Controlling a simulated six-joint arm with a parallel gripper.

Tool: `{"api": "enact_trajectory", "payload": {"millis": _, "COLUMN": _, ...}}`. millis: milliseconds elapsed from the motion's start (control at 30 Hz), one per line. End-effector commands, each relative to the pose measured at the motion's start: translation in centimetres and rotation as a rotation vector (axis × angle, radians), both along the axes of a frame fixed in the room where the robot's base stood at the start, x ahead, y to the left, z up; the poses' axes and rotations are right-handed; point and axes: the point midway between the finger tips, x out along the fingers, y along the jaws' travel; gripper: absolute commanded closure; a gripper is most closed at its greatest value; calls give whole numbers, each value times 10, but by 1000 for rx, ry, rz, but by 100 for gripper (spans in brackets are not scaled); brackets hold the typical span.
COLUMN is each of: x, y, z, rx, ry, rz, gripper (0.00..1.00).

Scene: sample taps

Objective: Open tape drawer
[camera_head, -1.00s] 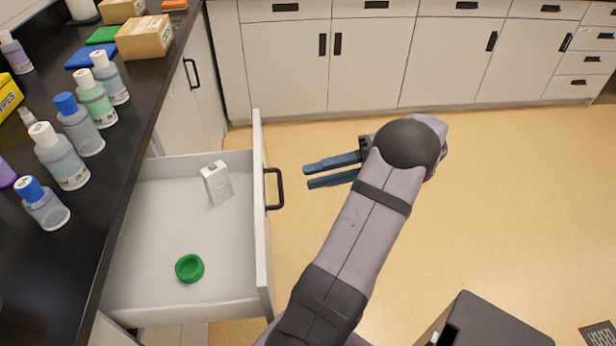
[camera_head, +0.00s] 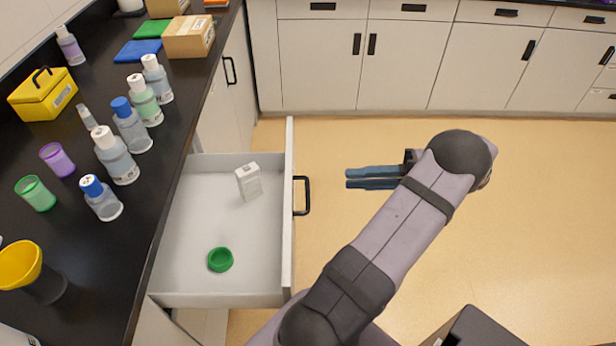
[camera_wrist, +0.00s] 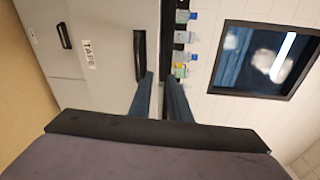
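The tape drawer (camera_head: 223,297) stands pulled out from the counter on the left in the head view. It holds a green ring-shaped roll (camera_head: 220,260) and a small white box (camera_head: 248,182). Its black handle (camera_head: 302,195) is on the right-hand front. My gripper (camera_head: 347,178) is to the right of the handle, apart from it, with two blue fingers. The fingers are a little apart and empty. In the wrist view, a TAPE label (camera_wrist: 88,54) and a black handle (camera_wrist: 139,55) show beyond the fingertips (camera_wrist: 160,78).
The black counter (camera_head: 150,215) carries several bottles, a yellow box (camera_head: 43,94), a yellow funnel (camera_head: 20,265) and a cardboard box (camera_head: 189,37). White cabinets (camera_head: 405,65) line the back. Open floor (camera_head: 540,220) lies to the right of the drawer.

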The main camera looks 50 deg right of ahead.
Motion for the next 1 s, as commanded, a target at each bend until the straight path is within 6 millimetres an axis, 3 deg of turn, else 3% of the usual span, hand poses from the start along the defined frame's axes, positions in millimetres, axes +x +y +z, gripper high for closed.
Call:
{"api": "enact_trajectory", "payload": {"millis": 33, "x": -4, "y": 5, "z": 14, "rx": 50, "ry": -2, "rz": -15, "gripper": 83}}
{"api": "enact_trajectory", "payload": {"millis": 300, "x": -12, "y": 40, "z": 37, "rx": 373, "ry": -65, "rz": -143, "gripper": 83}}
{"api": "enact_trajectory", "payload": {"millis": 467, "x": 0, "y": 63, "z": 56, "rx": 679, "ry": -122, "rz": -334, "gripper": 83}}
{"api": "enact_trajectory", "payload": {"millis": 567, "x": 13, "y": 75, "z": 58, "rx": 962, "ry": -100, "rz": -497, "gripper": 83}}
{"api": "enact_trajectory", "payload": {"millis": 667, "x": 26, "y": 86, "z": 41, "rx": 1286, "ry": -21, "rz": -642, "gripper": 83}}
{"api": "enact_trajectory", "payload": {"millis": 767, "x": 36, "y": 97, "z": 12, "rx": 1644, "ry": 109, "rz": -772, "gripper": 83}}
{"api": "enact_trajectory", "payload": {"millis": 900, "x": 35, "y": 106, "z": -21, "rx": 2074, "ry": 265, "rz": -908, "gripper": 83}}
{"api": "enact_trajectory", "payload": {"millis": 1000, "x": 30, "y": 105, "z": -40, "rx": 2273, "ry": 321, "rz": -948, "gripper": 83}}
